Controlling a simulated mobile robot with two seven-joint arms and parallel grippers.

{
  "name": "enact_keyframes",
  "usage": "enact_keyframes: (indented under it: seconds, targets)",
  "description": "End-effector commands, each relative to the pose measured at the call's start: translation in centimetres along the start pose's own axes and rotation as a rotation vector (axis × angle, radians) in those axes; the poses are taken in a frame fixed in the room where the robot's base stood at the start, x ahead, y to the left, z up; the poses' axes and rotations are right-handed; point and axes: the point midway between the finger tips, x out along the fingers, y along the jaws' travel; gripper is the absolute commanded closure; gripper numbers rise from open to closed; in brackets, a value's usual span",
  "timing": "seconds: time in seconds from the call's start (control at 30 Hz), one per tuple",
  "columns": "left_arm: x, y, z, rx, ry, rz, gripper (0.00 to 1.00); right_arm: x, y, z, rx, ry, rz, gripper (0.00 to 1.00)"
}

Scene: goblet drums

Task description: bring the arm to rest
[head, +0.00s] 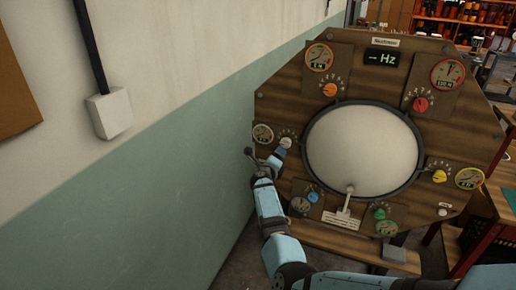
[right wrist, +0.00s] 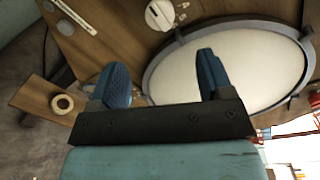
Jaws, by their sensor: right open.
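My right arm comes in from the lower right in the head view and bends up along the left side of a wooden instrument panel (head: 300,100). My right gripper (head: 265,156) is at the panel's left edge, just below and left of a white knob (head: 286,142). In the right wrist view the gripper's two blue fingers (right wrist: 161,78) stand wide apart with nothing between them. A white knob (right wrist: 160,14) shows beyond them, apart from the fingers in that picture. My left gripper is not in view.
A large round pale drumhead (head: 362,150) fills the panel's middle, with coloured knobs and dials around it. A wall (head: 150,190) with a grey box (head: 109,113) runs along the left. Benches and shelves (head: 465,25) stand behind on the right.

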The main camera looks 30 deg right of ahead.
Motion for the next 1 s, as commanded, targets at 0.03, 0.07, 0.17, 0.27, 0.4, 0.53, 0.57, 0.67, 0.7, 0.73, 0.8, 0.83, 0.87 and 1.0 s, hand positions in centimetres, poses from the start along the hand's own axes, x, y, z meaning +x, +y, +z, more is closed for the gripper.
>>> enact_keyframes:
  seconds: [0.03, 0.07, 0.17, 0.27, 0.4, 0.53, 0.57, 0.67, 0.7, 0.73, 0.8, 0.83, 0.87, 1.0]
  targets:
    - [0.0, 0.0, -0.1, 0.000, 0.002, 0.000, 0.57, 0.0, 0.0, 0.0, 0.000, 0.000, 0.000, 0.27]
    - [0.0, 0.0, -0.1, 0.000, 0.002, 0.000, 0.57, 0.0, 0.0, 0.0, 0.000, 0.000, 0.000, 0.27]
    - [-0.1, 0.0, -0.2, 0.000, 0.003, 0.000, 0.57, 0.0, 0.0, -0.1, -0.006, -0.002, -0.001, 0.27]
    - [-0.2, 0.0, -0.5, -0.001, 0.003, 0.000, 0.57, -0.3, -0.2, -1.2, -0.065, -0.025, -0.014, 0.27]
    - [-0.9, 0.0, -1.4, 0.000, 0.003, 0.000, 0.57, -1.9, -0.8, -4.2, -0.298, -0.130, -0.054, 0.27]
    - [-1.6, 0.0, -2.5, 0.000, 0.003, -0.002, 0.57, -5.6, -0.8, -7.0, -0.618, -0.287, -0.089, 0.27]
    - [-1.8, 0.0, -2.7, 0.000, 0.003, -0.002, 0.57, -6.7, -0.7, -7.5, -0.692, -0.326, -0.095, 0.27]
    - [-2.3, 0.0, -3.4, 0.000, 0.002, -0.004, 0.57, -10.8, -0.1, -9.0, -0.934, -0.459, -0.111, 0.27]
    - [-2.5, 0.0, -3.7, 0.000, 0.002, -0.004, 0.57, -12.8, 0.3, -9.7, -1.029, -0.514, -0.114, 0.27]
    - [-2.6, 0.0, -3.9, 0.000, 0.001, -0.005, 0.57, -14.3, 0.6, -10.1, -1.099, -0.556, -0.118, 0.27]
    - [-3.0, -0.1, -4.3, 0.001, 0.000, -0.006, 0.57, -18.2, 1.3, -11.2, -1.256, -0.657, -0.124, 0.27]
    - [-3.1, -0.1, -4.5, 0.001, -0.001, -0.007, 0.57, -20.0, 1.6, -11.7, -1.322, -0.702, -0.126, 0.27]
    - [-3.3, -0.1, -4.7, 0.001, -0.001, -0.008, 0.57, -21.8, 1.9, -12.3, -1.385, -0.747, -0.128, 0.27]
    - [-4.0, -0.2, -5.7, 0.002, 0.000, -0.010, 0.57, -31.1, 2.7, -14.9, -1.662, -0.964, -0.141, 0.27]
